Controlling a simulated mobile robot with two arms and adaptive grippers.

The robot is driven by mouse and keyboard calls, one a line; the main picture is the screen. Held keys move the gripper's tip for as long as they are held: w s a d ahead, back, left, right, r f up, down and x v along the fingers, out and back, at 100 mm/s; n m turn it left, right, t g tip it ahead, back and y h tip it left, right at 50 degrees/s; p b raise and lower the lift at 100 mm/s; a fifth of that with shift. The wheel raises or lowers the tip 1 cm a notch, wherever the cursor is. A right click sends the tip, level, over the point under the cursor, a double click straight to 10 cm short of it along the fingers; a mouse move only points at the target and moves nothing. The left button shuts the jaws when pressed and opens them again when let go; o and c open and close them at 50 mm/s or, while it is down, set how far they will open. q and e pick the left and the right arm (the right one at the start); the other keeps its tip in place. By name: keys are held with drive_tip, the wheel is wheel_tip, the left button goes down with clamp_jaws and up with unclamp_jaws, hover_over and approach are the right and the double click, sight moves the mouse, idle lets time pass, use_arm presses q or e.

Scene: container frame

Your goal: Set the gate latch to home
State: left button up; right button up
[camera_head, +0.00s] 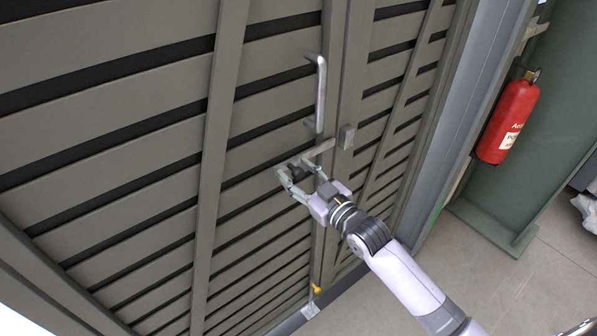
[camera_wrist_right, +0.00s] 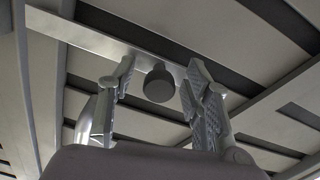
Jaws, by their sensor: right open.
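The gate latch (camera_head: 320,149) is a flat grey metal bar on the slatted gate, below the vertical pull handle. It runs up to the right toward a small block-like keeper (camera_head: 346,137); I cannot tell whether its end sits inside the keeper. In the right wrist view the latch bar (camera_wrist_right: 82,37) crosses behind a round dark knob (camera_wrist_right: 158,84). My right gripper (camera_head: 298,174) is at the latch, open, with its fingers on either side of the knob. Gaps show between the knob and both fingers in the wrist view (camera_wrist_right: 161,78). My left gripper is not in view.
The pull handle (camera_head: 320,95) stands out from the gate (camera_head: 150,105) just above the latch. A yellow-topped fitting (camera_head: 316,290) is low on the gate. A red fire extinguisher (camera_head: 508,117) hangs at the right.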

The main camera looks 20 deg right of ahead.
drive_tip(key=shift+c, duration=0.2)
clamp_jaws()
idle(0.4)
idle(0.3)
